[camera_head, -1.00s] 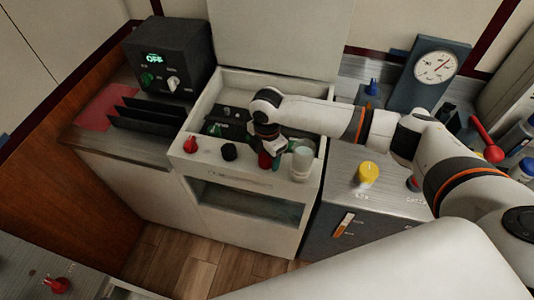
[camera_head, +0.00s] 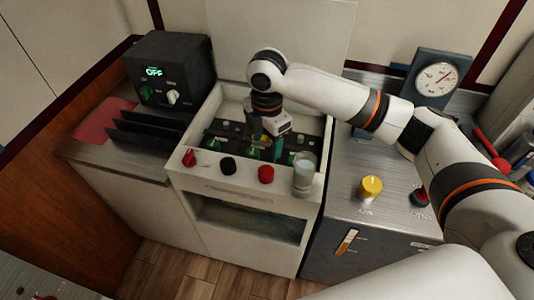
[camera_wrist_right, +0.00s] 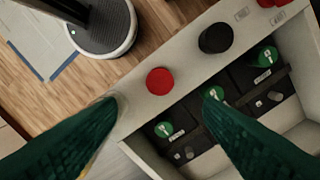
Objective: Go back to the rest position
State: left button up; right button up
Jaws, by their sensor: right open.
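My right gripper (camera_head: 268,148) is above the breaker box (camera_head: 199,126), over its rows of breakers, with its jaws apart and nothing seen between them. In the right wrist view its two green fingers (camera_wrist_right: 160,100) are spread wide near the box's front ledge. Breakers with round green switches (camera_wrist_right: 265,56) sit in the box below. On the ledge are a red knob (camera_head: 188,158) at left, a black knob (camera_head: 228,166) and another red knob (camera_head: 266,174). My arm hides part of the rows. My left gripper is not in view.
A glass (camera_head: 304,174) stands on the ledge's right end, close to my right gripper. A dark OFF-display unit (camera_head: 168,72) stands at left. At right are a yellow knob (camera_head: 371,187) on a metal-topped cabinet and a dial gauge (camera_head: 437,79).

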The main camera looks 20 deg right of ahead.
jog(key=shift+r, duration=0.4)
